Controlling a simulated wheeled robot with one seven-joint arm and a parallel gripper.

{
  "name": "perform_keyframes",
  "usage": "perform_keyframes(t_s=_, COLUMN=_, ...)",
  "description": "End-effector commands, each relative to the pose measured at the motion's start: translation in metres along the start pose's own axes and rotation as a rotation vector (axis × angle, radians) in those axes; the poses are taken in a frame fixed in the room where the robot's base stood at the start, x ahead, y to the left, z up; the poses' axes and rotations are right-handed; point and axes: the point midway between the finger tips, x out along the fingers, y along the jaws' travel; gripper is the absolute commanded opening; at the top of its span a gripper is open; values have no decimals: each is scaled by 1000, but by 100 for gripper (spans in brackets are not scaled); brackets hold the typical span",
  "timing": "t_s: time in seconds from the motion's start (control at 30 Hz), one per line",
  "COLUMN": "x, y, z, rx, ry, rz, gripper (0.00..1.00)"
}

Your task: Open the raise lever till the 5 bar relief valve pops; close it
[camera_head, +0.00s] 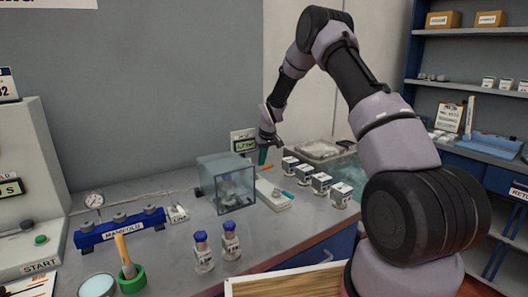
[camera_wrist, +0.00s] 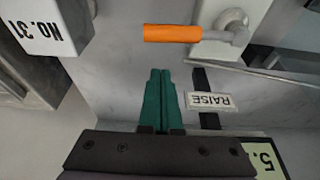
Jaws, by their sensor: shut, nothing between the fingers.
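The orange-handled lever (camera_wrist: 172,33) lies across the top of the wrist view, joined by a grey stem to a round fitting on a pale block. In the head view a small orange piece (camera_head: 265,167) shows just below my gripper (camera_head: 263,157). The RAISE label (camera_wrist: 210,101) reads upside down in the wrist view, beside a dark strip. My gripper's green fingers (camera_wrist: 160,98) are together and empty, apart from the lever in the picture. A display (camera_head: 244,145) stands behind my gripper; part of it (camera_wrist: 266,160) shows in the wrist view. I cannot make out the relief valve.
A clear box (camera_head: 228,184) stands left of my gripper. Several labelled white-topped containers (camera_head: 321,182) stand to the right. A NO.31 block (camera_wrist: 45,22) is near the lever.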

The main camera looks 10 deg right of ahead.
Motion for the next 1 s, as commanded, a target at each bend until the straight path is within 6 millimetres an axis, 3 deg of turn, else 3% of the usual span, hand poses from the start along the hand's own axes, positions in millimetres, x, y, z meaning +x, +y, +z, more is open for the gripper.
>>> perform_keyframes(t_s=0.3, x=-21, y=0, z=32, rx=1, ry=1, rz=0, gripper=0)
perform_keyframes(t_s=1.0, x=-23, y=0, z=38, rx=45, ry=1, rz=15, gripper=0)
